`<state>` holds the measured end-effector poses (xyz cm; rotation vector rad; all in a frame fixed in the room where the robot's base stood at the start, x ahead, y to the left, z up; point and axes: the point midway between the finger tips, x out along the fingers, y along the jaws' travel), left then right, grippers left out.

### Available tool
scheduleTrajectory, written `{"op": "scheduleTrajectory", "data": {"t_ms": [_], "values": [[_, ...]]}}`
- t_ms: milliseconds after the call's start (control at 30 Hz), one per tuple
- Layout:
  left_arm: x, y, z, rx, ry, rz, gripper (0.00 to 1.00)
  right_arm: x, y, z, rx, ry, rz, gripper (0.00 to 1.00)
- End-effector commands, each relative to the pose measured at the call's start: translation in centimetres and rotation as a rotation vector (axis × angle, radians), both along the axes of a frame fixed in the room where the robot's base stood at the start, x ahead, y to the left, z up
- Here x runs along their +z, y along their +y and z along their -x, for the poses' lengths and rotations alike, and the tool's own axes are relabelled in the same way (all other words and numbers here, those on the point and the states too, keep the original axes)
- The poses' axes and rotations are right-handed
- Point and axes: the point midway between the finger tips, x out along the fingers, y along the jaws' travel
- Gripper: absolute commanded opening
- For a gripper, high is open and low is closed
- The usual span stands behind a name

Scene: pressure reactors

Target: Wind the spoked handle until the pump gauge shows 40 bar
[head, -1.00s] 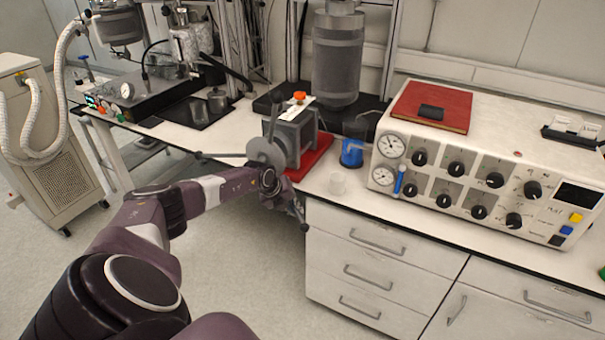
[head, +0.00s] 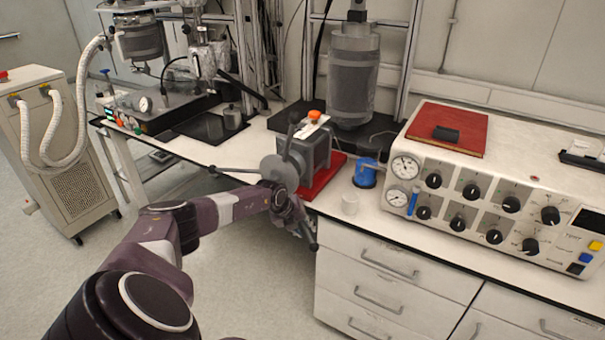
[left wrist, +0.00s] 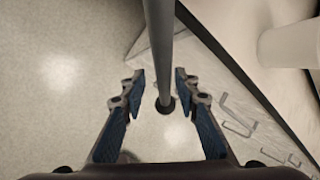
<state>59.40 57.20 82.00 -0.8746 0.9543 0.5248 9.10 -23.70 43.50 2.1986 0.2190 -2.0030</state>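The pump (head: 312,150), a grey block with an orange knob on top, stands on a red base (head: 322,178) at the bench's front edge. Its spoked handle has a grey round hub (head: 278,170), with dark spokes reaching left, up and down. My left gripper (head: 292,210) is just below the hub and partly hides the handle. In the left wrist view a grey spoke (left wrist: 160,45) with a dark ball end runs between my left gripper's fingers (left wrist: 158,88). The fingers stand apart, with gaps on both sides of it. I cannot tell which dial is the pump gauge. My right gripper is out of view.
A control box with two dials, an upper one (head: 405,167) and a lower one (head: 397,198), stands to the right; their readings are too small to tell. Drawers (head: 385,265) lie below; open floor is left.

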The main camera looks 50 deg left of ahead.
Motion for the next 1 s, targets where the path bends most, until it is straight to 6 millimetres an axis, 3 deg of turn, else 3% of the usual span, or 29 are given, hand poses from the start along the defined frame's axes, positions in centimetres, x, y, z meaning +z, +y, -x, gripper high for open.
{"op": "scheduleTrajectory", "data": {"t_ms": [267, 733, 1000], "values": [[2.1, 0.2, 1.1, -0.002, -0.002, -0.003, 0.29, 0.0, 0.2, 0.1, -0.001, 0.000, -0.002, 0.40], [8.9, 0.1, 5.4, 0.000, 0.003, -0.004, 0.29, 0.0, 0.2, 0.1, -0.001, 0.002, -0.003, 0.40], [10.2, 0.0, 6.1, 0.000, 0.003, -0.001, 0.29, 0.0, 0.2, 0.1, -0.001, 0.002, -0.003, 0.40]]}}
